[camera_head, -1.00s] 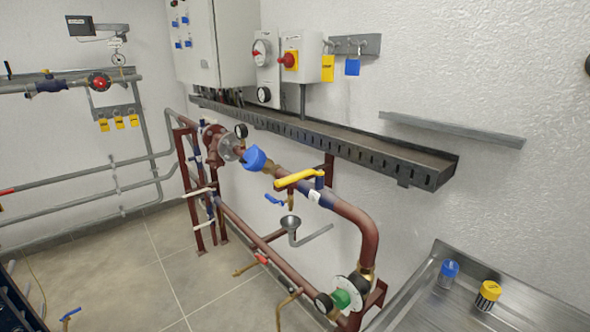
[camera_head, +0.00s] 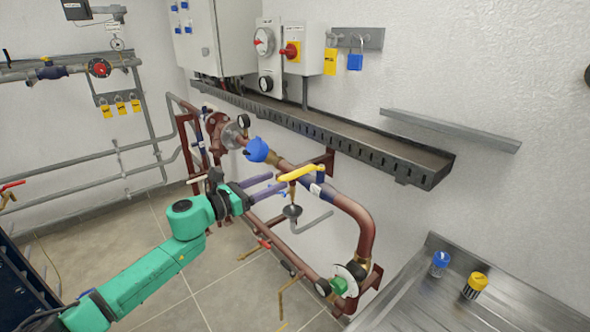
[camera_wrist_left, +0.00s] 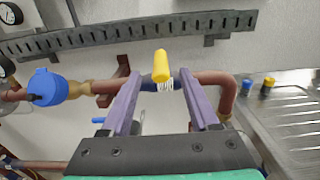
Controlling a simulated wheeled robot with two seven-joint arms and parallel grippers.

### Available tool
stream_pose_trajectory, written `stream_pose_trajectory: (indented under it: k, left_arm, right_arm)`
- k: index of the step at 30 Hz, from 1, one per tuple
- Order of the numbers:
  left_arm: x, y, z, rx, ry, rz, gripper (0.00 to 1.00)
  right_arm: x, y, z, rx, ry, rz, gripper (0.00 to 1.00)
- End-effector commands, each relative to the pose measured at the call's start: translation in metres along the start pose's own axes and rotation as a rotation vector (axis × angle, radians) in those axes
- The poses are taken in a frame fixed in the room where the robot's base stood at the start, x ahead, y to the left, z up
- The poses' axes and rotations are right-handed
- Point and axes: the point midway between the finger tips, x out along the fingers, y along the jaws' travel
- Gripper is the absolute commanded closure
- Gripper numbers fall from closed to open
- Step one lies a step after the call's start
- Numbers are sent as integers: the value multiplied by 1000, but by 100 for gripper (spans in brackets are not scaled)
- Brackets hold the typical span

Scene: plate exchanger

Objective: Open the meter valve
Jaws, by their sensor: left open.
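The yellow valve handle (camera_head: 302,173) sits on the dark red pipe, to the right of the blue-capped meter (camera_head: 258,149). My left gripper (camera_head: 278,184) is open, its purple fingers pointing at the left end of the handle. In the left wrist view the yellow handle (camera_wrist_left: 161,66) shows end-on between the two fingertips (camera_wrist_left: 162,75). I cannot tell whether the fingertips reach past its near end. The fingers are not closed on it. The blue meter cap (camera_wrist_left: 47,87) is left of the fingers. My right gripper is not in view.
A slotted cable tray (camera_head: 350,146) runs along the wall above the pipe. A grey funnel (camera_head: 292,212) hangs below the handle. A steel sink top (camera_head: 415,290) with blue and yellow caps stands at right. The pipe bends down at right.

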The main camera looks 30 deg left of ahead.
Motion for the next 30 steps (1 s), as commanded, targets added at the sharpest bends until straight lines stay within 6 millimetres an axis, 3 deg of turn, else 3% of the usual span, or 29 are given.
stream_pose_trajectory:
  k: [12, 16, 23, 25, 28, 30]
  left_arm:
    - [71, 2, 4, -7, -3, 5, 39]
    - [82, 1, 1, -5, -1, 3, 39]
    - [83, 1, -1, -4, 1, 2, 39]
    - [83, 1, -1, -4, 1, 2, 58]
    - [83, 1, -1, -5, 1, 2, 96]
    - [83, 1, -1, -5, 1, 2, 100]
  right_arm:
    - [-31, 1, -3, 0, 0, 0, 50]
    - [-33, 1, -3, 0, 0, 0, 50]
    - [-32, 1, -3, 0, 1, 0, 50]
    - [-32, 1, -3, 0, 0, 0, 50]
    - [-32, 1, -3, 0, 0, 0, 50]
    - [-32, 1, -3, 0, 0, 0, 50]
